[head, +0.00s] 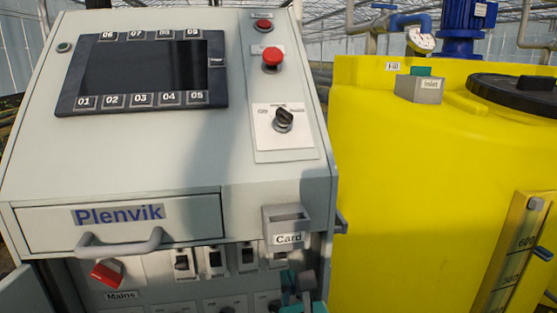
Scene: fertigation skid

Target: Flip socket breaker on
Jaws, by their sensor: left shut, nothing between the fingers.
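A row of breakers (215,262) sits in the lower panel of the grey cabinet, under the drawer. They have white bodies with dark parts. Their small labels are too blurred to read, so I cannot tell which is the socket breaker, nor its lever position. A red mains handle (107,272) is at the left of the row, with the "Mains" label below it. My left gripper (301,284), dark grey and teal, shows at the bottom edge, in front of the panel's right end. It is shut and empty, apart from the clearly visible breakers. My right gripper is not in view.
The drawer (40,230) marked "Plenvik" has a bar handle (118,246) sticking out above the breakers. A grey card holder (287,219) juts out above my gripper. A yellow tank (400,190) stands to the right. A screen (142,65), red buttons and a rotary switch (283,120) are above.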

